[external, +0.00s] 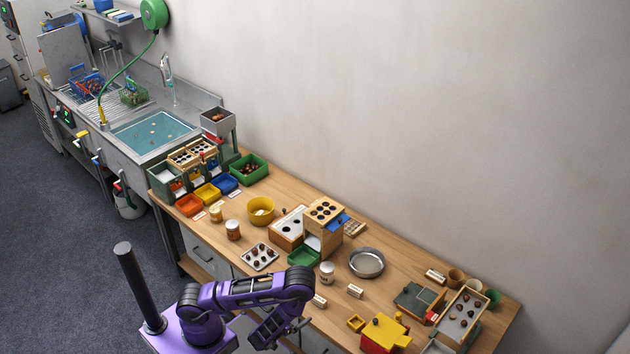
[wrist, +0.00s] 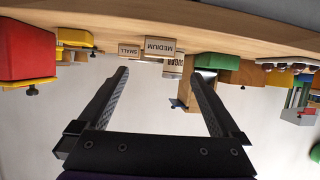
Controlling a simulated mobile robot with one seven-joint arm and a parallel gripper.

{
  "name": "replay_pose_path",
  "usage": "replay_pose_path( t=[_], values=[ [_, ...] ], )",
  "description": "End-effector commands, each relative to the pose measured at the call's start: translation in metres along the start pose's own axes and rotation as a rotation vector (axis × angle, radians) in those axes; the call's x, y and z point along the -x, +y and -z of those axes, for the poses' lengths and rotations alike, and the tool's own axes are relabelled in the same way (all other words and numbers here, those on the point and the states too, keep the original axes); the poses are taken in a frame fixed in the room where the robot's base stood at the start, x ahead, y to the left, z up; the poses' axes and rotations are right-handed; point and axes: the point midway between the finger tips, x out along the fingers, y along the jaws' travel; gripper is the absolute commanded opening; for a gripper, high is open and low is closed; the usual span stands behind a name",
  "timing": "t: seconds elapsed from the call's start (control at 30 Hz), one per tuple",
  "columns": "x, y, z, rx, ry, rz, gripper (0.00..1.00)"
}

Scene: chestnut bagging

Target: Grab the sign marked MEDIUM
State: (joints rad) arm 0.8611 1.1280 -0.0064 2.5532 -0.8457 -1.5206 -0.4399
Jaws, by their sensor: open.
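The MEDIUM sign is a small wooden block with a white face and dark lettering. It stands near the front edge of the wooden table. In the wrist view the MEDIUM sign (wrist: 160,47) appears upside down, beyond the fingertips and lined up between them. My gripper (wrist: 160,73) is open and empty, with a gap to the sign. In the external view my gripper (external: 302,323) is at the table's front edge, close to a small sign (external: 320,300) that appears to be MEDIUM; its lettering is unreadable there. The SMALL sign (wrist: 129,52) is beside it, farther back.
A jar marked SUGAR (external: 327,272) stands behind the sign. A red and yellow box (external: 385,333) and a small yellow box (external: 357,323) are to the right. A green tray (external: 304,257) and a round metal pan (external: 366,263) lie farther back.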

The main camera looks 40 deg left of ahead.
Motion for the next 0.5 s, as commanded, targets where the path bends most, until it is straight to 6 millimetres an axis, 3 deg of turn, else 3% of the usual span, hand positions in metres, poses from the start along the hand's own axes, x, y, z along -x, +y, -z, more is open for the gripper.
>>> replay_pose_path(
  t=[0.17,0.5],
  values=[
    [-0.011,-0.004,-0.003,-0.012,0.011,0.006,1.00],
    [-0.063,-0.004,0.002,-0.011,0.008,0.007,1.00]
  ],
)
